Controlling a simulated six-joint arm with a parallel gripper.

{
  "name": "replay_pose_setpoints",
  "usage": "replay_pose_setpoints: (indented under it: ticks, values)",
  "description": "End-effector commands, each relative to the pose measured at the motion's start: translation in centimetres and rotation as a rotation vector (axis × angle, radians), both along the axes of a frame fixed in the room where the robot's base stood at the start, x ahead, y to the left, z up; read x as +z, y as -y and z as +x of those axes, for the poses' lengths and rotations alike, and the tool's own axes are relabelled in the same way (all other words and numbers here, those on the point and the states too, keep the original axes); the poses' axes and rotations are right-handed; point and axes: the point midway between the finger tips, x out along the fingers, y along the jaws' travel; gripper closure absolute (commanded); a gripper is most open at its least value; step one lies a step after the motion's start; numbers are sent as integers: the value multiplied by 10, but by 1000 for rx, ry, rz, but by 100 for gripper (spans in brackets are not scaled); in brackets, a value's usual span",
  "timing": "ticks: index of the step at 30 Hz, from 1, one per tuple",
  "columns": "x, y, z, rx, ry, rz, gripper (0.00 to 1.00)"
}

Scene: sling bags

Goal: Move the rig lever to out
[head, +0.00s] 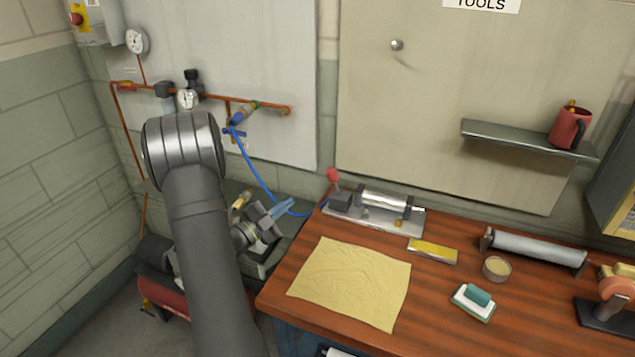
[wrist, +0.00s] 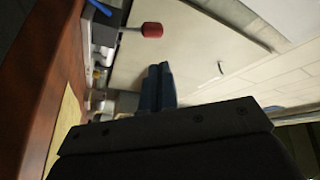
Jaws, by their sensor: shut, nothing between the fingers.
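The rig (head: 375,212) is a metal plate with a grey block and a silver cylinder at the back left of the wooden bench. Its lever ends in a red knob (head: 333,175) and stands up from the block at the rig's left end. In the wrist view, the red knob (wrist: 152,30) shows on its pale stem, just beyond my fingertips. My gripper (head: 288,205) has blue fingers and is left of the rig, apart from the lever. In the wrist view, my gripper (wrist: 159,68) has its fingers together and empty. I see no readable lever position marking.
A blue hose (head: 262,180) runs from the wall valve to the rig. A yellow cloth (head: 352,283) lies on the bench in front of the rig. A yellow block (head: 432,250), a small round tin (head: 496,268) and a roller (head: 535,248) are to the right.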

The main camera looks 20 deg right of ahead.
Motion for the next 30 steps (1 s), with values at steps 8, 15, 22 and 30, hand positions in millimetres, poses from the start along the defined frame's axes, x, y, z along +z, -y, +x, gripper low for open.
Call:
replay_pose_setpoints:
  ticks: [8,15,22,30]
  values:
    - [-18,-15,19,-74,301,67,100]
    - [-20,-16,20,-81,339,75,100]
    - [-19,-14,21,-81,337,75,100]
    - [-11,22,27,-86,338,74,100]
